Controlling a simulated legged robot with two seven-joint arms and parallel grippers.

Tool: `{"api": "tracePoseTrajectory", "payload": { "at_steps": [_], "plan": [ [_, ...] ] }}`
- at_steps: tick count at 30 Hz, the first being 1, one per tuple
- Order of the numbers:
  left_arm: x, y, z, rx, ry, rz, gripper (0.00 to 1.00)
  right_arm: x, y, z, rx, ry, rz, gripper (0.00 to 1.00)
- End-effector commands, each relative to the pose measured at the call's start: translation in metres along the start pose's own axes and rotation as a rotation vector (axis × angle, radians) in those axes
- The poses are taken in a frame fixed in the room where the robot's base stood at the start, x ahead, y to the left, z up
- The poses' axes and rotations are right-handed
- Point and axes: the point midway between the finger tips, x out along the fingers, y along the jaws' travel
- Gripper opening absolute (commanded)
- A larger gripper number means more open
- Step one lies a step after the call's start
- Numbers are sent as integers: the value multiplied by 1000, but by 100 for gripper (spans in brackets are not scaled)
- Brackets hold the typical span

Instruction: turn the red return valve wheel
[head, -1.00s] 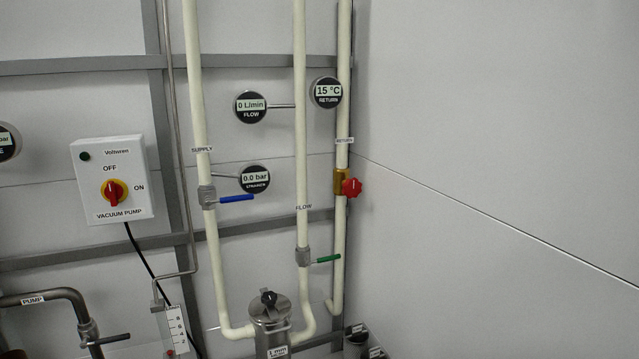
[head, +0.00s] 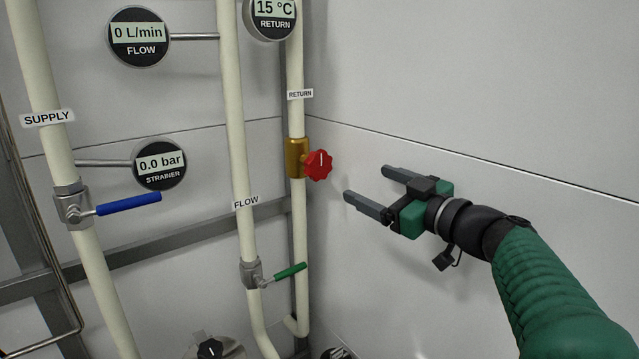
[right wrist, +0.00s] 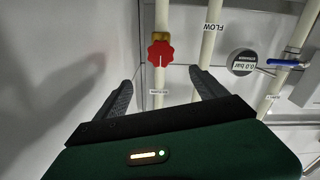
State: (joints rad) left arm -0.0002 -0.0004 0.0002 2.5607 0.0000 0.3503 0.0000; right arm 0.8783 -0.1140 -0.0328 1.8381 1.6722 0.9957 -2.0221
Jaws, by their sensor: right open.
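The red return valve wheel (head: 318,165) sits on a brass valve body (head: 296,158) on the pipe labelled RETURN, in the middle of the head view. My right gripper (head: 366,183) is open and empty, to the right of the wheel and apart from it, its fingers pointing towards it. In the right wrist view the wheel (right wrist: 161,53) shows beyond and between the two spread fingers (right wrist: 160,92), in upside-down orientation. My left gripper is not in view.
The FLOW pipe with a green lever (head: 290,271) runs left of the return pipe. The SUPPLY pipe with a blue lever (head: 130,204) is further left. Round gauges (head: 140,37) hang near the pipes. The bare wall (head: 480,70) is close on the right.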

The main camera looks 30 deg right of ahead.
Motion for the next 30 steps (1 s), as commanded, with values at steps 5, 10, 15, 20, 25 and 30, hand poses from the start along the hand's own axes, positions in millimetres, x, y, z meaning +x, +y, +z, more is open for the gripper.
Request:
{"api": "tracePoseTrajectory", "payload": {
  "at_steps": [5,10,15,20,25,30],
  "plan": [
    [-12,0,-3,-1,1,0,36,34,1,-2,3,-1,-5,81],
    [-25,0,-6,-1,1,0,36,79,2,-2,4,-3,-5,81],
    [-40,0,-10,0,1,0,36,122,2,-2,6,-2,-4,81],
    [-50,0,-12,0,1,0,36,154,1,-1,6,-3,-3,81],
    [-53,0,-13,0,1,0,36,168,0,1,3,-3,-2,81],
    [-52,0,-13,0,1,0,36,168,1,2,3,-3,-1,81]
  ]
}}
